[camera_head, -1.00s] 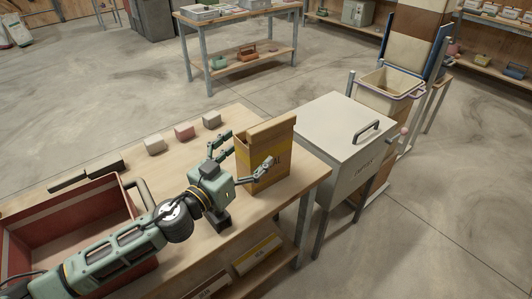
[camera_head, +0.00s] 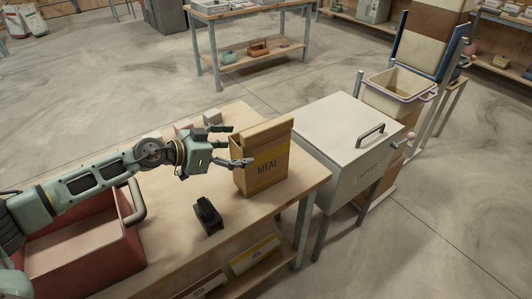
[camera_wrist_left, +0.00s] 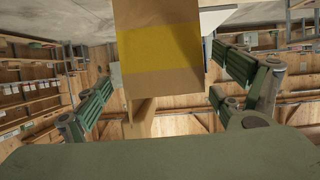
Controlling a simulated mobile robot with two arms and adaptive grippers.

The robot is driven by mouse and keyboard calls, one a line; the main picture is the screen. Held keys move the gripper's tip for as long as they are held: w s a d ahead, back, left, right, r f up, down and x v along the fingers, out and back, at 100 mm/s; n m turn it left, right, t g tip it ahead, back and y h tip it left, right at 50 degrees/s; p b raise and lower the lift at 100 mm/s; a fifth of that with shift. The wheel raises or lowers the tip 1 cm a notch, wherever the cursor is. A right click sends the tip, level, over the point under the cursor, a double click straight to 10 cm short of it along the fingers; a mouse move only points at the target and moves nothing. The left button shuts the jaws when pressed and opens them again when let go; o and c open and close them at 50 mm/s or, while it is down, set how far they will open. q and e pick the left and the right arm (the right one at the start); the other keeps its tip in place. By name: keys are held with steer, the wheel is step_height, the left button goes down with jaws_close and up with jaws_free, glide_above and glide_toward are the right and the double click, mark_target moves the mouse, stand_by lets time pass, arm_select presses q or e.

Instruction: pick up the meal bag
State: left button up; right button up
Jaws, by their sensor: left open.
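The meal bag (camera_head: 265,168) is a brown paper bag with a yellow band and the word MEAL. It stands upright on the wooden table near its right end. My left gripper (camera_head: 233,146) is open at the bag's left side, one finger near its front left edge and the other towards its back. In the left wrist view the bag (camera_wrist_left: 165,50) shows between the two spread fingers, with a gap on each side. I cannot tell whether a fingertip touches it. My right gripper is not in view.
A red bin (camera_head: 85,252) with a grey handle sits at the table's left. A black object (camera_head: 207,216) lies in front of the bag. A white lidded box (camera_head: 345,135) on legs stands just right of the table. Small blocks (camera_head: 212,118) lie behind the hand.

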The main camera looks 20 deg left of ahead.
mark_target(261, 153)
arm_select(q)
steer(key=x, duration=0.2)
steer(key=shift+w+d, duration=0.1)
steer(key=shift+w, duration=0.15)
steer(key=x, duration=0.4)
steer(key=shift+c, duration=0.2)
steer(key=c, duration=2.1)
steer(key=shift+r, duration=0.25)
steer(key=shift+w, duration=0.1)
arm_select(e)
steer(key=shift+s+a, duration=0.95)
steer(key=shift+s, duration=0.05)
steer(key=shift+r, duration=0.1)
